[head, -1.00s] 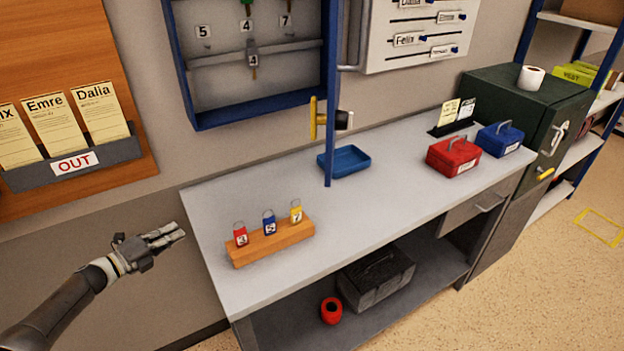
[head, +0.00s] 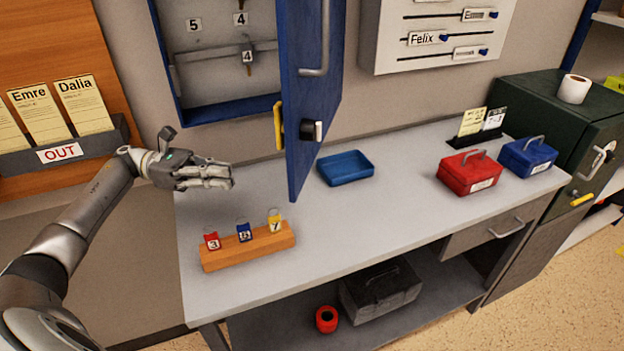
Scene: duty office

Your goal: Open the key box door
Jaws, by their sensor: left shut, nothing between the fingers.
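The key box (head: 228,106) is on the wall with a blue frame and grey inside, where keys hang under number tags. Its blue door (head: 299,150) stands open, swung out from the wall at the box's right side. The door bears a grey handle (head: 321,45), a dark lock knob (head: 311,130) and a yellow piece (head: 278,126). My left gripper (head: 230,177) is shut and empty, left of the door's lower part and below the box, apart from the door. My right gripper is not in view.
The grey workbench (head: 350,220) holds a wooden block (head: 250,248) with numbered padlocks, a blue tray (head: 345,168), a red cash box (head: 470,173) and a blue cash box (head: 528,157). A dark green safe (head: 545,112) stands right. The bench's middle is clear.

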